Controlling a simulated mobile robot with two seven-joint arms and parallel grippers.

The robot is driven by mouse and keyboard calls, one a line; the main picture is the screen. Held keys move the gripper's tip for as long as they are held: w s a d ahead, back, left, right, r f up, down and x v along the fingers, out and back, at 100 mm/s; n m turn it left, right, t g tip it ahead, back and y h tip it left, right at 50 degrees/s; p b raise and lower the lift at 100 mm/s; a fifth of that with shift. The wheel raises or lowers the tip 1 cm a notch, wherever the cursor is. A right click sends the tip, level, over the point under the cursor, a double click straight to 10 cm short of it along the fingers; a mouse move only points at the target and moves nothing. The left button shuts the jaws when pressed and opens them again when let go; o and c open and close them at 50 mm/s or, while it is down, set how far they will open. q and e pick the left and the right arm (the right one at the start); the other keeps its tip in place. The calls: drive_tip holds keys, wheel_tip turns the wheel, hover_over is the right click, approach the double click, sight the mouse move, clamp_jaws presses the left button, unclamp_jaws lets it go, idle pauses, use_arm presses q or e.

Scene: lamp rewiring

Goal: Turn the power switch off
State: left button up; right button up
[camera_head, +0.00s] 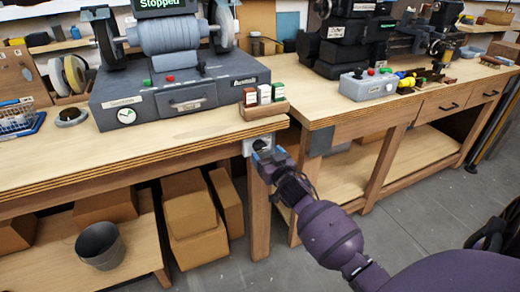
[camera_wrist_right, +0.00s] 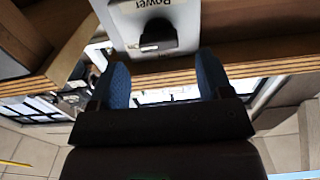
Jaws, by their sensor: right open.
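The power switch (camera_head: 247,147) is a pale box with a dark knob, mounted below the front edge of the left workbench near its right end. In the right wrist view its plate reads "Power" and the black knob (camera_wrist_right: 158,36) stands out from it. My right gripper (camera_head: 266,158) is at the switch and partly covers it in the head view. Its two blue fingers (camera_wrist_right: 165,80) are open and empty, spread to either side of the knob's line, with the knob just beyond the tips. I cannot tell whether they touch. My left gripper is not in view.
The left workbench (camera_head: 190,140) carries a grey machine (camera_head: 185,95) with a "Stopped" display and a rack of small boxes (camera_head: 264,98). Its wooden leg (camera_head: 259,215) stands below the switch. Cartons (camera_head: 195,215) and a grey bucket (camera_head: 100,245) are underneath. A second workbench (camera_head: 330,118) stands to the right.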

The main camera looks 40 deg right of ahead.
sight(261, 148)
drive_tip(key=x, duration=0.4)
drive_tip(key=shift+f+b, duration=0.15)
drive_tip(key=shift+b, duration=0.2)
drive_tip(key=shift+w, duration=0.25)
drive_tip(key=shift+c, duration=0.3)
drive_tip(key=c, duration=0.9)
drive_tip(key=shift+o, duration=0.2)
